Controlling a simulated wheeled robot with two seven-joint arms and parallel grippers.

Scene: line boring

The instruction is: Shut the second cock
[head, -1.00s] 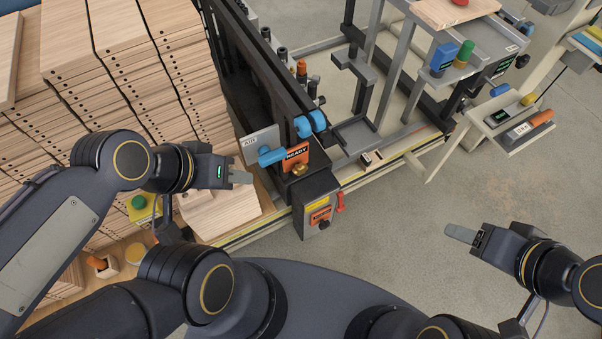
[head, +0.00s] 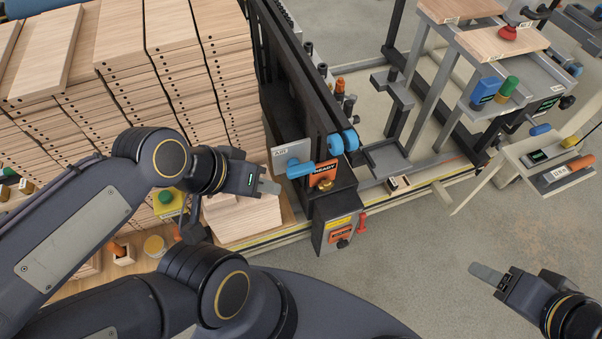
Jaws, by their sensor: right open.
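A grey plate marked AIR (head: 291,153) stands at the near end of the black machine frame. A blue lever-like handle (head: 300,170) lies roughly level in front of it, beside the orange READY sign (head: 323,170). Two blue round parts (head: 343,141) sit just behind, to the right. I cannot tell which blue part is the second cock. My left gripper (head: 268,187) is just left of and below the blue handle in the picture, apart from it; its fingers overlap, so its opening is unclear. My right gripper (head: 487,272) is open and empty over bare floor.
Stacked wooden boards (head: 150,70) fill the left. A grey control box (head: 338,232) with a red side lever (head: 362,222) is below the READY sign. A rack (head: 490,60) with blue and green items stands at upper right. The floor (head: 420,270) between my arms is clear.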

